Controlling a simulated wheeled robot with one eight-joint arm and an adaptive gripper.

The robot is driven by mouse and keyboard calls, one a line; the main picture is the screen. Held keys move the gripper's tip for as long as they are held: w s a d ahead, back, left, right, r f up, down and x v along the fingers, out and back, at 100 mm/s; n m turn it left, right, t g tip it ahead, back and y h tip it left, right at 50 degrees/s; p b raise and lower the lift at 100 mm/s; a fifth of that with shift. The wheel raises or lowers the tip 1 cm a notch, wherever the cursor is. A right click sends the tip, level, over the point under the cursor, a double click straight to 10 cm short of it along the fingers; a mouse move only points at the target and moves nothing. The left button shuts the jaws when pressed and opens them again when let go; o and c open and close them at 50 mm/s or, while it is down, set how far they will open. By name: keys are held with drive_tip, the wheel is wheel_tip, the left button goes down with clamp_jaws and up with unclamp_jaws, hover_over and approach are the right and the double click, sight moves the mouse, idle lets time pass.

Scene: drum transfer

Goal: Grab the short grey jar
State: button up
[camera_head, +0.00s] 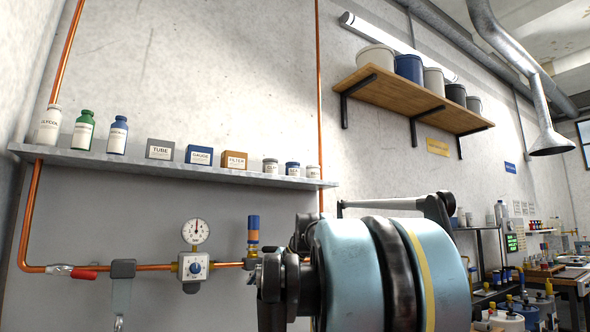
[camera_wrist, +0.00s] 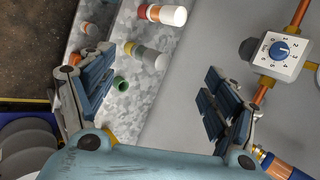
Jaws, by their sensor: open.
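In the head view, three short jars stand at the right end of the grey wall shelf. The leftmost short jar (camera_head: 270,167) looks grey with a pale label. The middle one (camera_head: 292,169) is dark blue, and the right one (camera_head: 313,172) is pale grey to white. At this size I cannot tell surely which is the grey jar. My gripper (camera_wrist: 160,98) is open and empty in the wrist view, its two fingers wide apart. No short grey jar is recognisable in the wrist view. My arm fills the lower middle of the head view, below the shelf.
The shelf (camera_head: 170,168) also bears bottles and boxes left of the jars. A copper pipe with a gauge (camera_head: 196,231) and a valve (camera_head: 193,267) runs below; the valve also shows in the wrist view (camera_wrist: 283,50).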

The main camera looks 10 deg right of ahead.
drive_tip(key=w+d+r+m+t+y, duration=0.1)
drive_tip(key=w+r+m, duration=0.25)
drive_tip(key=r, duration=0.45)
drive_tip(key=w+d+r+m+t+y, duration=0.1)
drive_tip(key=w+r+m+t, duration=0.1)
drive_tip(key=w+r, duration=0.45)
drive_tip(key=m+t, duration=0.7)
drive_tip(key=m, duration=0.7)
approach(269, 167)
drive_tip(key=shift+y, duration=0.3)
drive_tip(key=d, duration=0.1)
drive_tip(key=s+d, duration=0.1)
drive_tip(key=d, duration=0.1)
drive_tip(key=s+d, duration=0.1)
drive_tip(key=shift+s+d+r, duration=0.15)
drive_tip(key=shift+d+r, duration=0.2)
drive_tip(key=shift+r, duration=0.05)
drive_tip(key=x, duration=1.7)
drive_tip(key=shift+a+f, duration=0.1)
drive_tip(key=shift+c, duration=0.6)
drive_tip(key=c, duration=1.2)
